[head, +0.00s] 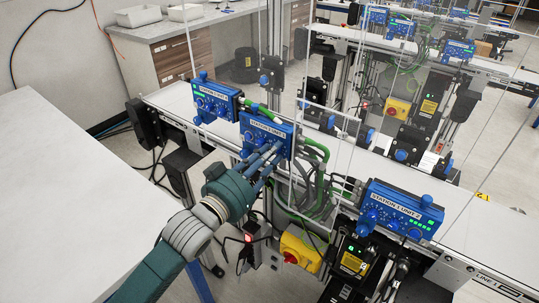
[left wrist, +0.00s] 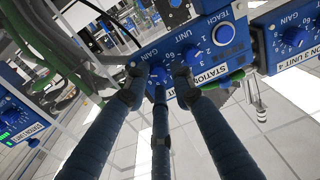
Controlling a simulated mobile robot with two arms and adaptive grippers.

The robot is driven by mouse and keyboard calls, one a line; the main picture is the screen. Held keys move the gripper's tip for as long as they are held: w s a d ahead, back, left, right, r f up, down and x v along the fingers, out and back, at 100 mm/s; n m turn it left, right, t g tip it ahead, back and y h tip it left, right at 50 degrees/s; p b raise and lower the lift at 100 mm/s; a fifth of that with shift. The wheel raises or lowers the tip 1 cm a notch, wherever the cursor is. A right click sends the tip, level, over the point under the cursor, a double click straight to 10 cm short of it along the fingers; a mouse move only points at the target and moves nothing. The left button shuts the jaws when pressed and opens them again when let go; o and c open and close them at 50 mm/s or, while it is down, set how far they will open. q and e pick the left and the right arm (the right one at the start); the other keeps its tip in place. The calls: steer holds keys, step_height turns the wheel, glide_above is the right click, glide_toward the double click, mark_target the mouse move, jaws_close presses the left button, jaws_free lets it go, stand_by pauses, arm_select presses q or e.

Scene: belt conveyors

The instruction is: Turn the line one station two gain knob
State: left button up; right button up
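My left gripper (head: 262,163) reaches the front of the middle blue station box (head: 270,127) on the near conveyor in the head view. In the left wrist view, its three fingers (left wrist: 158,87) are spread around a blue knob (left wrist: 158,73) beside the word GAIN, with gaps between the fingertips. I cannot tell whether they touch it. A UNIT knob (left wrist: 190,53) sits just beside it. The box's label is partly hidden by a finger. Another blue station box (head: 401,208) stands to the right on the same conveyor. My right gripper is not in view.
A further blue box (head: 214,100) stands close on the left. Green cables (head: 318,155) hang right of the middle box, near clear panels. A yellow switch box with a red knob (head: 301,250) sits below. A white table (head: 60,190) fills the left.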

arm_select(q)
steer(key=v, duration=1.2)
steer(key=shift+f, duration=0.15)
